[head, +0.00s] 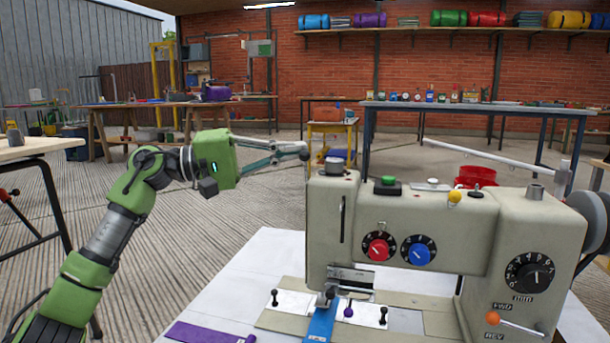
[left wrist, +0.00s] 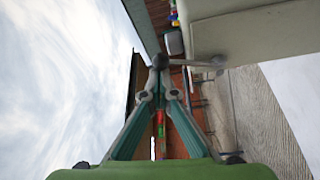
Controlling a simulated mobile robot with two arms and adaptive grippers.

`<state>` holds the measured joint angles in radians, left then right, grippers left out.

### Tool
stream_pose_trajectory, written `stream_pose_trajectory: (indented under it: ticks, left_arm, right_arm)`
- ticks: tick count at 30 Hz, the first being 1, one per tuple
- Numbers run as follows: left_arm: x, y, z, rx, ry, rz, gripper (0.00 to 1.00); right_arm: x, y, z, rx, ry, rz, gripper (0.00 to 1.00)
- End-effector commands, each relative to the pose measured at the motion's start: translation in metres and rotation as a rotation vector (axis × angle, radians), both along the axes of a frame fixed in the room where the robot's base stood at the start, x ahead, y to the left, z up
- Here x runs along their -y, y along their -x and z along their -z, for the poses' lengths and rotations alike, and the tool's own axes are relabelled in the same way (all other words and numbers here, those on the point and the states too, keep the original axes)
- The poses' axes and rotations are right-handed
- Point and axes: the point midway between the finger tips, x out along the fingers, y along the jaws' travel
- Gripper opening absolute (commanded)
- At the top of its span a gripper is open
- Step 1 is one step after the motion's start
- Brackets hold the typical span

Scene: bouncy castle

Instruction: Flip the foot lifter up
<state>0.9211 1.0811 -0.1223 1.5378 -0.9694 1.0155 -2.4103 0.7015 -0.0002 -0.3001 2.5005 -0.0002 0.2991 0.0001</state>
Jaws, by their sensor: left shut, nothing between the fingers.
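The sewing machine (head: 430,225) stands on a white table in the head view. A thin lever with a dark round knob (head: 305,155), which looks like the foot lifter, shows at the left end of the machine's head. My left gripper (head: 298,150) is shut and empty, its fingertips at this knob. In the left wrist view the fingertips (left wrist: 160,70) meet at the knob, and the lever's grey rod (left wrist: 195,63) runs right to the beige machine body (left wrist: 255,35). Whether they touch is unclear. The presser foot (head: 326,296) is low over a blue strip (head: 321,323). My right gripper is out of view.
The white table (head: 240,285) has free room left of the machine. A purple strip (head: 205,333) lies at its front. A red bucket (head: 475,175) shows behind the machine. Workbenches and a brick wall stand farther back.

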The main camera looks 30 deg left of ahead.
Motion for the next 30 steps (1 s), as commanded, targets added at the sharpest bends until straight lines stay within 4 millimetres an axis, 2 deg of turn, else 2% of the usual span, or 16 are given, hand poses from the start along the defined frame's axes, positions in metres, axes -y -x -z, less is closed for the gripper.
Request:
stream_pose_trajectory:
  ticks: [22,26,30]
  left_arm:
    - [0.000,0.004,0.002,-0.004,-0.002,0.005,0.00]
    - [-0.010,0.012,0.004,-0.006,-0.001,0.003,0.00]
    - [-0.031,0.027,0.007,-0.007,0.000,-0.001,0.00]
  right_arm:
    - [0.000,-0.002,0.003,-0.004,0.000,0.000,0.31]
    - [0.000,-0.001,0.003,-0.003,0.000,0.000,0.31]
    - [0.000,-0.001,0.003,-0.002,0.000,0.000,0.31]
